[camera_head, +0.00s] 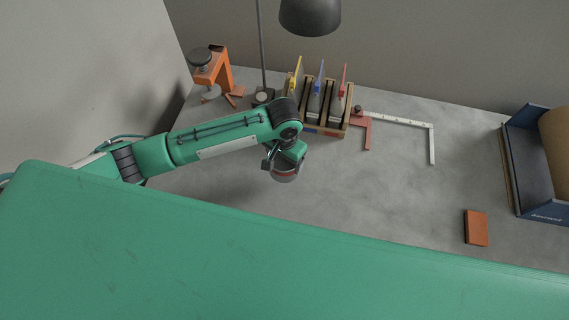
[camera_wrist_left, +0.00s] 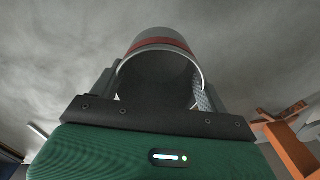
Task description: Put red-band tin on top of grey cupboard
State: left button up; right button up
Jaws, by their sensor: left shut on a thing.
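The red-band tin (camera_head: 285,177) is a grey metal tin held just below the end of my left arm, over the middle of the bench. My left gripper (camera_head: 287,163) is shut on it. In the left wrist view the tin (camera_wrist_left: 162,44) sits between the two fingers, with its red band near the far end and a dark round end facing the camera. The fingers of my left gripper (camera_wrist_left: 157,88) press on its two sides. I cannot make out a grey cupboard for certain in either view. My right gripper does not show.
Behind the arm stand an orange clamp (camera_head: 224,75), a lamp (camera_head: 310,15) and a slotted rack (camera_head: 309,126) with several coloured-handled tools. A measuring square (camera_head: 398,119) lies right of it. A red-brown block (camera_head: 476,228) and blue box (camera_head: 523,160) are at right. Bare bench (camera_head: 370,195) lies between.

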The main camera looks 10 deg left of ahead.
aim_at(284, 169)
pick_arm(q)
notch_tip(284, 169, down, 5)
jog(key=shift+r+p, duration=0.1)
jog(key=shift+p, duration=0.35)
jog(key=shift+f, duration=0.35)
jog(key=shift+f, duration=0.1)
jog(key=o, duration=1)
jog(key=shift+o, duration=0.2)
notch_tip(284, 169, up, 12)
jog(key=b, duration=0.2)
